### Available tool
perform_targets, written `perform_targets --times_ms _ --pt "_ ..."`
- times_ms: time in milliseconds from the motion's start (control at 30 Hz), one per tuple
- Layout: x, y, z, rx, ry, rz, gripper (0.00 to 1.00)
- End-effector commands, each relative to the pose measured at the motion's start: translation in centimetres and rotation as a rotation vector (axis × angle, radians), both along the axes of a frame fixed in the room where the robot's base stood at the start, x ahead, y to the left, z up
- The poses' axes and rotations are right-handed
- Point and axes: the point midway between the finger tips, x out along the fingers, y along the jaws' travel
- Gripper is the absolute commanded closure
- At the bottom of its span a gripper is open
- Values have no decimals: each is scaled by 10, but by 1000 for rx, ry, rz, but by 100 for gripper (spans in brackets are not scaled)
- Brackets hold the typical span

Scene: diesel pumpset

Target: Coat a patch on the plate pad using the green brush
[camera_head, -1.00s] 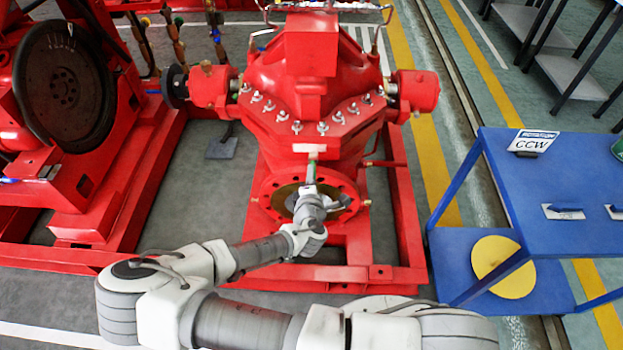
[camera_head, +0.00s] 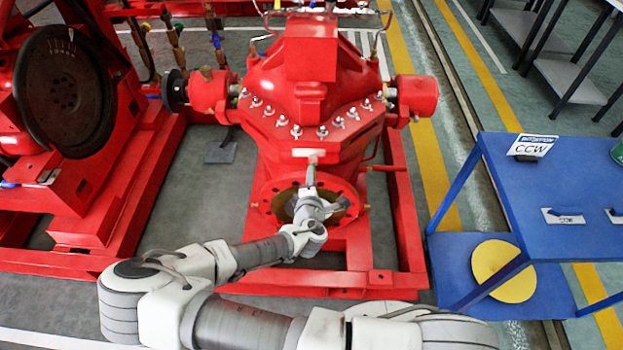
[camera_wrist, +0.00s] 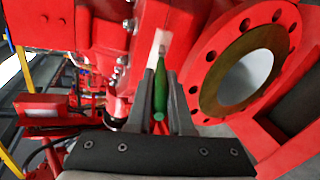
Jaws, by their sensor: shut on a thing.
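My gripper (camera_head: 310,190) is shut on the green brush (camera_wrist: 159,103), whose handle sits between the two fingers in the wrist view. In the head view only a bit of green brush (camera_head: 311,176) shows above the gripper. The brush points up at a pale, small rectangular patch (camera_head: 309,153) on the front of the red pump casing, above the round flange. This pale patch (camera_wrist: 159,45) also shows at the brush's far end in the wrist view. I cannot tell whether it is the plate pad or bristles, or whether the brush touches the casing.
A red flange (camera_wrist: 208,80) with bolt holes and an open bore stands close to the right of my gripper in the wrist view. Red base rails (camera_head: 407,230) surround the pump. A blue table (camera_head: 560,185) with a CCW sign (camera_head: 532,145) stands at the right.

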Motion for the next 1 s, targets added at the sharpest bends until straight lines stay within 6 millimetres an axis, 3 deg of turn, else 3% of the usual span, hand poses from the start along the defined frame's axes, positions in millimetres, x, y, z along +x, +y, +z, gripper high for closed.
perform_targets --times_ms 467,1000 --pt "7 -2 0 0 0 -1 100" --pt "4 -40 0 -1 1 -1 100"
